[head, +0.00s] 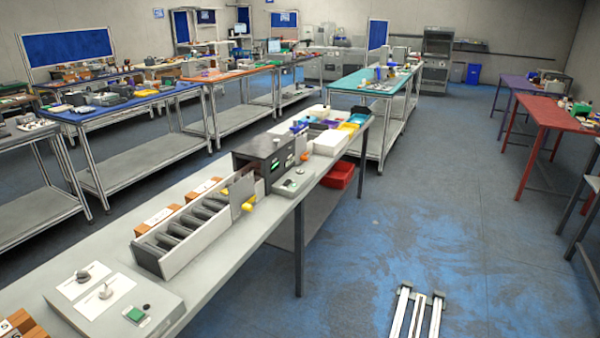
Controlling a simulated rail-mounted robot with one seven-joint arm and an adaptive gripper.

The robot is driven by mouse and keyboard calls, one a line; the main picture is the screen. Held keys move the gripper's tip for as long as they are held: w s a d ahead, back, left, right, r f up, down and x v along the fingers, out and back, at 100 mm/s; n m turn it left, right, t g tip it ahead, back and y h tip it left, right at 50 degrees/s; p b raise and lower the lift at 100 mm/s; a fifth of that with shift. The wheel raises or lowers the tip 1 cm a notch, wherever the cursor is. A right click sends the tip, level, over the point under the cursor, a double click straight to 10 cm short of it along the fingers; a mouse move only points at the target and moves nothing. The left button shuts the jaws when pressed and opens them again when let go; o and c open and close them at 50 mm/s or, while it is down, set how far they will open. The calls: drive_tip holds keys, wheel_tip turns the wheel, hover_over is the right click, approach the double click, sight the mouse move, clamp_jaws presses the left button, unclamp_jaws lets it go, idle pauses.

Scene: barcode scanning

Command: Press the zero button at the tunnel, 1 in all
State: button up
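A dark grey box (263,156), which looks like the tunnel, stands on the long grey bench, with small green lit patches on its right side. A low grey panel (293,182) with a small green display and small controls lies in front of it, near the bench edge. Its markings are too small to read, so I cannot tell which control is the zero button. Another grey panel (155,312) with a green square and a dark round knob sits at the near end of the bench. My gripper is not in view.
A white slotted rack (196,232) holds dark slabs on the grey bench (225,262). A yellow item (248,206) is beside it. White and coloured bins stand beyond the box; a red bin (338,175) sits below.

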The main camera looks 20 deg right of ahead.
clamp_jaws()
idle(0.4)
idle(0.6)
